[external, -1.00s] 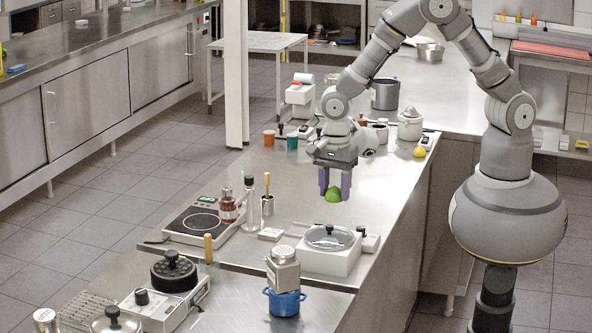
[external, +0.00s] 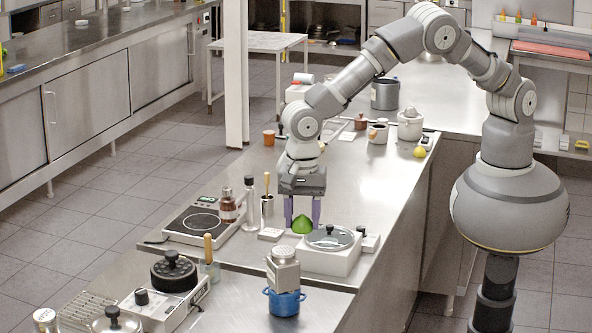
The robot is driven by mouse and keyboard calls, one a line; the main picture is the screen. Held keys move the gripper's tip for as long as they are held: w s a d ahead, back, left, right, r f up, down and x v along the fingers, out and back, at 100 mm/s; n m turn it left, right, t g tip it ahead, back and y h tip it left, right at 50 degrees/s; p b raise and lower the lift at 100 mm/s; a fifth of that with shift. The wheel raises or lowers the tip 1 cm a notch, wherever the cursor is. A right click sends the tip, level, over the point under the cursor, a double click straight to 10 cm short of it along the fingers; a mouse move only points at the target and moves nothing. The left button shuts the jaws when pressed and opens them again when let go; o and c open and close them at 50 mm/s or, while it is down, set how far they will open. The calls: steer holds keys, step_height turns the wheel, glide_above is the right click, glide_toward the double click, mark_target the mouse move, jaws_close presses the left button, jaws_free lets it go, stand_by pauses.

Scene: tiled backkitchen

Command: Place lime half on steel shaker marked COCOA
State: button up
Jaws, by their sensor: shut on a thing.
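The green lime half (external: 302,225) is between the two purple fingers of my gripper (external: 302,221), which is shut on it. It is held just behind and left of the lidded pan on the white unit in the picture. A steel shaker (external: 284,268) with a pale label sits upright in or on a small blue pot (external: 284,303), below the gripper in the picture. Another shaker-like steel can (external: 45,319) is partly cut off at the bottom left. I cannot read COCOA on either one.
The counter to the right is clear.

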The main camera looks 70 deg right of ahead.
mark_target(283, 250)
steer(key=w+a, duration=0.3)
steer(key=shift+f, duration=0.2)
steer(key=shift+w+f, duration=0.1)
steer(key=shift+f, duration=1.65)
steer(key=shift+f, duration=0.1)
steer(key=o, duration=1)
steer(key=shift+o, duration=0.2)
step_height(283, 250, up, 12)
steer(key=shift+r+p, duration=0.2)
steer(key=shift+p, duration=0.1)
